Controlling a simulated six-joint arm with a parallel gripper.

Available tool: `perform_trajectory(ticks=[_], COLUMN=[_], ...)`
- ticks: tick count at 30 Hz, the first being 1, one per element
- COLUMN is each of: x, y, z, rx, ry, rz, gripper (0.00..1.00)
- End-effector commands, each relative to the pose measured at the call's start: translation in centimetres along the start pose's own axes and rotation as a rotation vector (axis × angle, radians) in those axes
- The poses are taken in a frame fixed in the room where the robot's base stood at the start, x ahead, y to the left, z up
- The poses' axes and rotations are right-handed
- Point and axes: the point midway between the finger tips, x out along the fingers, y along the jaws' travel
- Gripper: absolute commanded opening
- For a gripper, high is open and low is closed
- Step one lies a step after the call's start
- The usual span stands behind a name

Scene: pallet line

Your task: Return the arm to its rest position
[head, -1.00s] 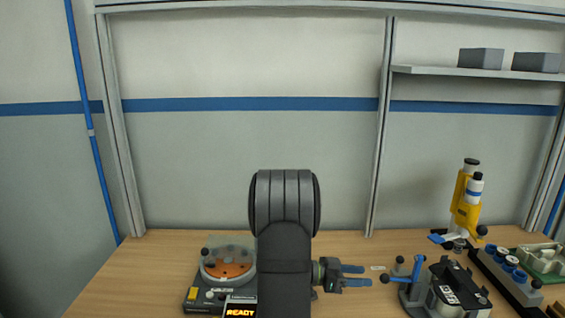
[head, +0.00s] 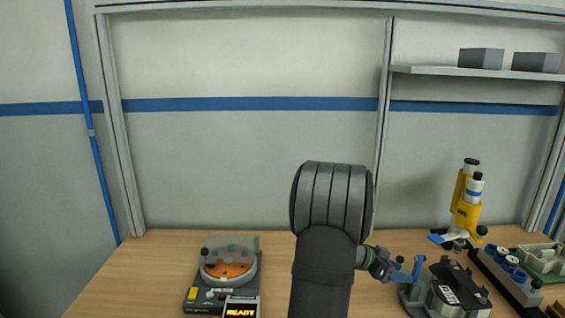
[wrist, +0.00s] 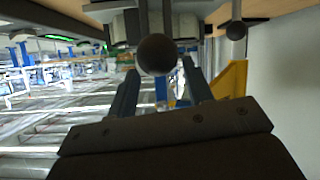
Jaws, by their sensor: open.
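My gripper (head: 392,270) is low over the right half of the bench, beside the blue-levered clamp fixture (head: 415,272). In the head view its fingers overlap the blue lever, so contact cannot be told. The wrist view shows its two fingers (wrist: 160,92) spread apart, with nothing held between them. A dark round knob (wrist: 157,54) stands close in front of the fingers in that view. My arm rises in the middle of the head view and hides part of the bench.
A device with an orange disc (head: 228,268) and a READY display (head: 241,311) stands at the left.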

Motion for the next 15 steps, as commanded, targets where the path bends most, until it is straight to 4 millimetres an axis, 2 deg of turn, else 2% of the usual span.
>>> perform_trajectory(ticks=[15], x=[0.7], y=[0.5], z=[-2.1], rx=[0.013], ry=[-0.272], rz=[-0.051], gripper=[0.47])
